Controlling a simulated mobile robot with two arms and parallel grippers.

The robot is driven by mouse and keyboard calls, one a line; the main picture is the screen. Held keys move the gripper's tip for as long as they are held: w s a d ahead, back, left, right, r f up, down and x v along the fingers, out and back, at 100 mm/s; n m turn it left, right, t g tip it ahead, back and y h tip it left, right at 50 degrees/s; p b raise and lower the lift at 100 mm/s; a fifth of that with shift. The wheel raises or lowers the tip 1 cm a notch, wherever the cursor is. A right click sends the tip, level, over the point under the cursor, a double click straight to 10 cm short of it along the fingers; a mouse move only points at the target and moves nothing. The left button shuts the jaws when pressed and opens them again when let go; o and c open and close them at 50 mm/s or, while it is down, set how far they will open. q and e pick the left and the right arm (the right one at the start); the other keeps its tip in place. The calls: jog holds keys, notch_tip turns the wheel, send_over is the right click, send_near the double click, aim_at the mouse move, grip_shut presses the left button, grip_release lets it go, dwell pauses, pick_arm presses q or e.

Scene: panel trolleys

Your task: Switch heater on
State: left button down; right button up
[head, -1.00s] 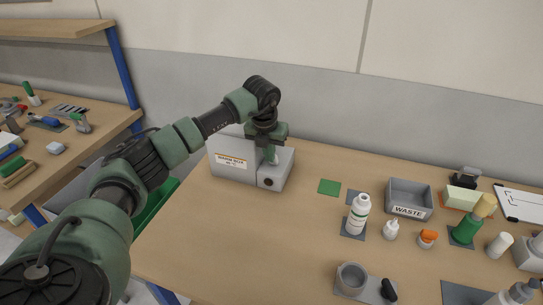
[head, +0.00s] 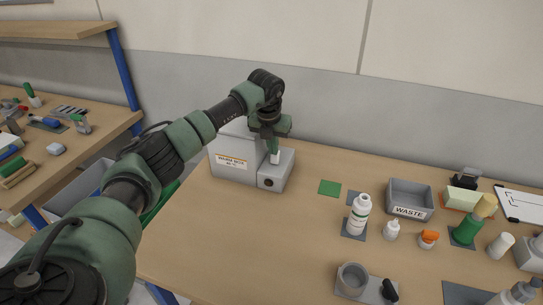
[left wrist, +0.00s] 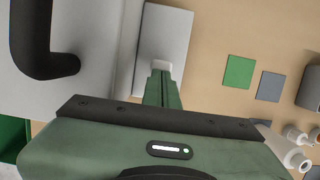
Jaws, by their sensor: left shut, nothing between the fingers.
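The heater is a grey box labelled WARM BOX (head: 229,168) at the back left of the table, with a lower grey block (head: 283,176) on its right side. A small white switch piece (head: 275,159) stands on top of that block; it also shows in the left wrist view (left wrist: 153,70). My left gripper (head: 274,151) is shut and empty, pointing down over the block. In the left wrist view its fingertips (left wrist: 161,74) are right at the white piece and partly cover it. I cannot tell whether they touch. My right gripper is not in view.
A dark curved handle (left wrist: 62,65) sits on the box in the left wrist view. A green square (head: 330,188) lies right of the heater. Farther right stand a white bottle (head: 359,214) and a grey WASTE bin (head: 409,199). The table's front left is clear.

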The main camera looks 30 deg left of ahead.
pick_arm(q)
jog(key=shift+s+d+f, duration=0.2)
jog(key=shift+s+f, duration=0.2)
jog(key=shift+s, duration=0.25)
jog(key=shift+w+r+p, duration=0.15)
jog(key=shift+r+p, duration=0.35)
jog(key=shift+p, duration=0.1)
notch_tip(320, 180, up, 6)
jog(key=p, duration=0.4)
jog(key=shift+w+a, duration=0.15)
jog(key=shift+w, duration=0.1)
